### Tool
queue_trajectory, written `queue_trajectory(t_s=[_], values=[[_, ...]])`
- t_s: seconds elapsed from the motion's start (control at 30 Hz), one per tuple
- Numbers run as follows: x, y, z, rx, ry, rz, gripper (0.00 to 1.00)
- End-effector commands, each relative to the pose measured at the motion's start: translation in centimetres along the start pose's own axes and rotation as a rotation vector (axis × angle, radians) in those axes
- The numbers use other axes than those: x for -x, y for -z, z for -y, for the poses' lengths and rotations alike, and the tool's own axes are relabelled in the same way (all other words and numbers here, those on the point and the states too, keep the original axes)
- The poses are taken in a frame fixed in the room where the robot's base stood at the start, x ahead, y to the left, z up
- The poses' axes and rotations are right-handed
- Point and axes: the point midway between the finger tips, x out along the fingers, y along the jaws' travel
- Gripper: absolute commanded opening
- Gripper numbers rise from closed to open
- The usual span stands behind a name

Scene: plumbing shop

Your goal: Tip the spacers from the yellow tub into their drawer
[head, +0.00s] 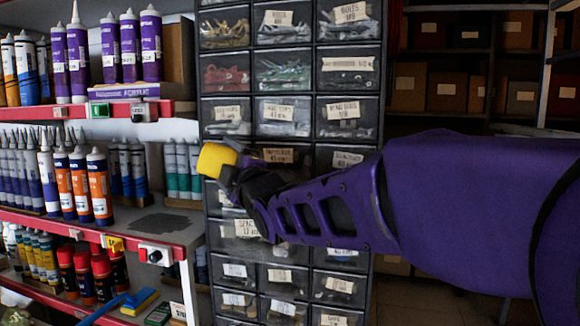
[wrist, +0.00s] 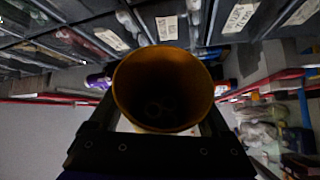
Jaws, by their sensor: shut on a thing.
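My gripper (head: 232,172) is shut on the yellow tub (head: 214,158) and holds it in front of the drawer cabinet, at its left side. The tub looks tilted in the head view. In the wrist view, the tub (wrist: 163,62) sits between the dark fingers, and I see into its round mouth. Its inside is dark, with faint ring shapes low down that may be spacers. A drawer label (head: 246,228) below the tub seems to read "SPAC… 12"; my arm covers part of that area. I cannot tell whether that drawer is open.
The cabinet has rows of small labelled drawers (head: 348,72) with clear fronts. Red-edged shelves (head: 95,225) with cartridges, spray cans (head: 84,275) and bottles stand close on the left. Dark shelving with boxes (head: 447,90) is at the back right.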

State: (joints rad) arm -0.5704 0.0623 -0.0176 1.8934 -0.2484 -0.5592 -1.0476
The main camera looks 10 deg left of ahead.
Motion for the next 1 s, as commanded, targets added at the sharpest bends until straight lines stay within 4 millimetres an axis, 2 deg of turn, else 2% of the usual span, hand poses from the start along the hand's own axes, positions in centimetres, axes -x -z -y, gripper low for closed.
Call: queue_trajectory(t_s=[1.0], values=[[0.42,-0.56,-0.72,-0.147,-0.083,-0.001,0.28]])
